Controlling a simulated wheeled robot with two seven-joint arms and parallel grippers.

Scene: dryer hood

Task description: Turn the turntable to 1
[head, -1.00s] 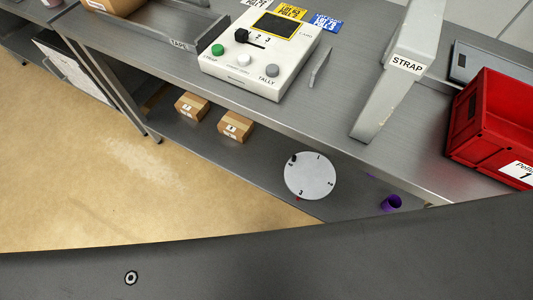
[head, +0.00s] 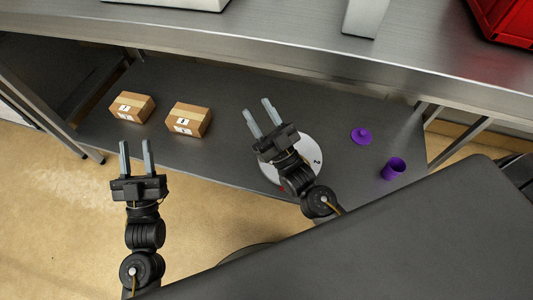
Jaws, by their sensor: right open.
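The turntable (head: 312,147) is a pale round disc on the lower shelf. A black numeral 2 shows at its right side; the rest of its face is largely hidden under my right gripper and wrist. A small bit of red shows at its lower left edge. My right gripper (head: 260,112) is open and empty, with its fingers pointing up and left past the disc's far edge. I cannot tell whether it touches the disc. My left gripper (head: 136,158) is open and empty, left of the turntable and in front of the shelf edge, over the floor.
Two cardboard boxes, a left one (head: 132,107) and a right one (head: 188,119), sit on the shelf left of the turntable. A purple lid (head: 361,136) and a purple cup (head: 394,168) are to its right. The metal worktop (head: 270,40) overhangs the back, with a red crate (head: 505,18) on it.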

